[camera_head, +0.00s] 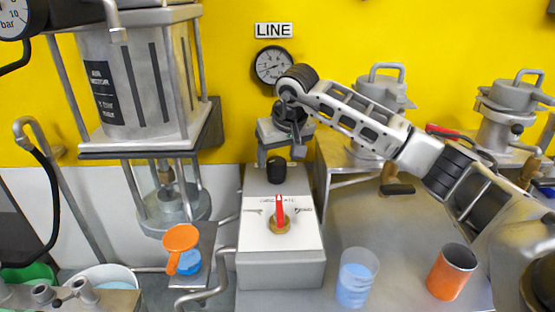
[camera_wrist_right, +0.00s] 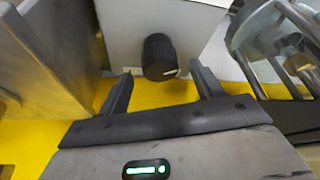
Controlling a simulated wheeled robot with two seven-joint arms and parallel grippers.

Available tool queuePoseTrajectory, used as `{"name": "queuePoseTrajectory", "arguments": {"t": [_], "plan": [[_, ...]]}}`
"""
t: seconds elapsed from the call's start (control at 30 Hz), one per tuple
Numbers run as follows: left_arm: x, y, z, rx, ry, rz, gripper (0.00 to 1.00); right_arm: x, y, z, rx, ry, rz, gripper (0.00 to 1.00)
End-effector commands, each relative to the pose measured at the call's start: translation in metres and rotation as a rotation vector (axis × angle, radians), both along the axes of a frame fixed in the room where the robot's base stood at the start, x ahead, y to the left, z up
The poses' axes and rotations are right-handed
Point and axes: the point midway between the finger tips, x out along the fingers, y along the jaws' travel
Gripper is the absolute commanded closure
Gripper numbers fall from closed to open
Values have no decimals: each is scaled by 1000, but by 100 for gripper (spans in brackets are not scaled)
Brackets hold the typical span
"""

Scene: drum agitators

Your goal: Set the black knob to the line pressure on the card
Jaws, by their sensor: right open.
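The black knob (camera_head: 276,169) sits on the upper part of a grey control box (camera_head: 281,272), behind a white plate with a red pointer. In the right wrist view the knob (camera_wrist_right: 160,57) has a pale mark on its edge. My right gripper (camera_head: 281,150) is just behind and above the knob in the head view. In the wrist view its two fingers (camera_wrist_right: 161,72) are spread, one on each side of the knob, with gaps. A round gauge (camera_head: 272,64) hangs under a LINE sign (camera_head: 273,30). I cannot make out a card with a pressure value. My left gripper is out of view.
The red pointer (camera_head: 279,210) stands on the plate in front of the knob. A clear cup with blue liquid (camera_head: 356,278) and an orange cup (camera_head: 452,271) stand at right. An orange paddle (camera_head: 181,238) and a tall metal vessel (camera_head: 138,80) are at left.

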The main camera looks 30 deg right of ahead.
Motion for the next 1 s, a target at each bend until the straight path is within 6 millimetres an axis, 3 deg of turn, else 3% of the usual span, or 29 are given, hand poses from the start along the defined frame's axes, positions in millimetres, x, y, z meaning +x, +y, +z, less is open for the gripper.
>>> {"name": "queuePoseTrajectory", "arguments": {"t": [0.2,0.5,0.67,1.0], "plan": [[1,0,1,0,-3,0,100,7,-1,-16,1,0,0,34],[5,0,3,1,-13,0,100,7,-1,-18,1,-1,0,34],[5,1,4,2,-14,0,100,7,-1,-18,1,-1,0,79],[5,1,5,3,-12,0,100,7,0,-17,0,0,-29,79]]}}
